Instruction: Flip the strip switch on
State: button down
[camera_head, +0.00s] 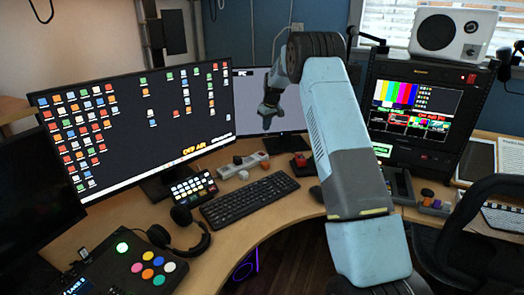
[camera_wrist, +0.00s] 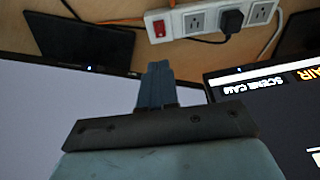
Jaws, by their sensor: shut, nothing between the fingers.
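A white power strip (camera_head: 243,166) lies on the desk between the two monitors, behind the keyboard. The wrist view shows the strip (camera_wrist: 200,20) along the top, with its red switch (camera_wrist: 160,28) at the left end and a black plug in one of its sockets. I cannot tell which way the switch is tipped. My gripper (camera_head: 266,124) hangs in front of the pale monitor, above desk level.
A large monitor (camera_head: 135,125) stands on the left and a pale-screened one (camera_head: 288,112) behind my gripper. A black keyboard (camera_head: 249,200), a button pad (camera_head: 193,187) and a red device (camera_head: 301,161) lie near the strip. An orange cable (camera_wrist: 120,20) runs beside the strip.

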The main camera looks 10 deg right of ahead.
aim_at(263, 154)
jog(key=x, duration=0.8)
jog(key=s+x, duration=0.1)
jog(key=x, duration=0.3)
jog(key=shift+w+d+f, duration=0.1)
jog(key=shift+d+f, duration=0.05)
jog(key=shift+f, duration=0.85)
jog(key=shift+d, duration=0.1)
jog(key=shift+d+f, duration=0.15)
jog(key=shift+d, duration=0.15)
jog(key=shift+a, duration=0.4)
jog(key=shift+w, duration=0.1)
jog(key=shift+w+a+r, duration=0.25)
jog(key=shift+w+r, duration=0.15)
jog(key=shift+w, duration=0.1)
